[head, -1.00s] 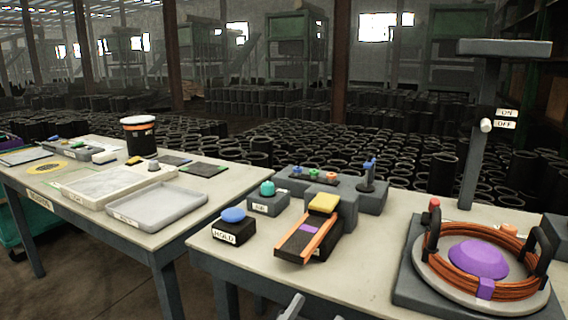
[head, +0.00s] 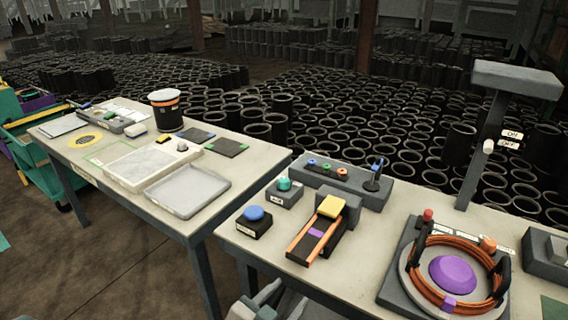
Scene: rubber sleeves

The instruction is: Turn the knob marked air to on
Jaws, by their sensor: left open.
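A teal knob (head: 284,183) sits on a small dark grey box (head: 285,195) near the back left of the right table. The box's front label is too small to read surely; it may say AIR. Which way the knob points cannot be told. A second small post switch (head: 488,146) at the right has ON and OFF labels (head: 511,139) beside it. My left gripper (head: 256,303) shows at the bottom edge, open and partly cut off. It is in front of and below the right table, well apart from the teal knob. My right gripper is not in view.
Near the teal knob are a blue button box (head: 254,220), a sloped block with orange rails (head: 317,232) and a grey panel (head: 345,183). An orange coil on a round turntable (head: 402,275) stands at right. The left table (head: 240,168) holds trays and a black cup.

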